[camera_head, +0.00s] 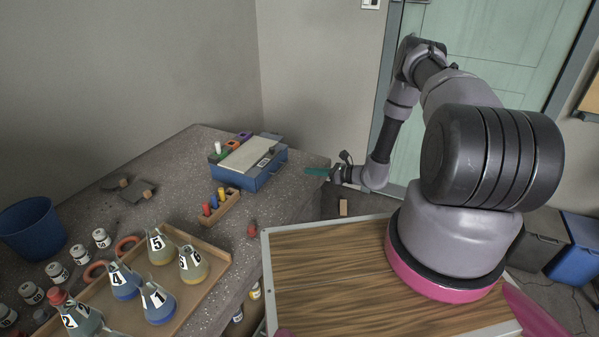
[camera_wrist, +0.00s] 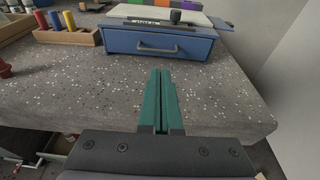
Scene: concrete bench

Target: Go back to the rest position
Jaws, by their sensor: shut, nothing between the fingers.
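My gripper (camera_head: 316,171) is at the right end of the speckled concrete bench (camera_head: 290,193) in the head view, with its green fingers pointing left toward the blue drawer box. In the wrist view my gripper (camera_wrist: 163,75) has its two green fingers together, with nothing between them. The fingers point at the blue drawer box (camera_wrist: 158,45), with a stretch of bare bench between. The arm reaches out from my base on the right and bends down at the elbow.
The blue drawer box (camera_head: 247,177) has a pale top. A wooden rack (camera_head: 223,207) holds coloured pegs. A wooden tray (camera_head: 205,247) carries several numbered flasks. A red stopper (camera_head: 252,230) stands near the bench edge. White jars and a blue bucket (camera_head: 32,227) are at the left.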

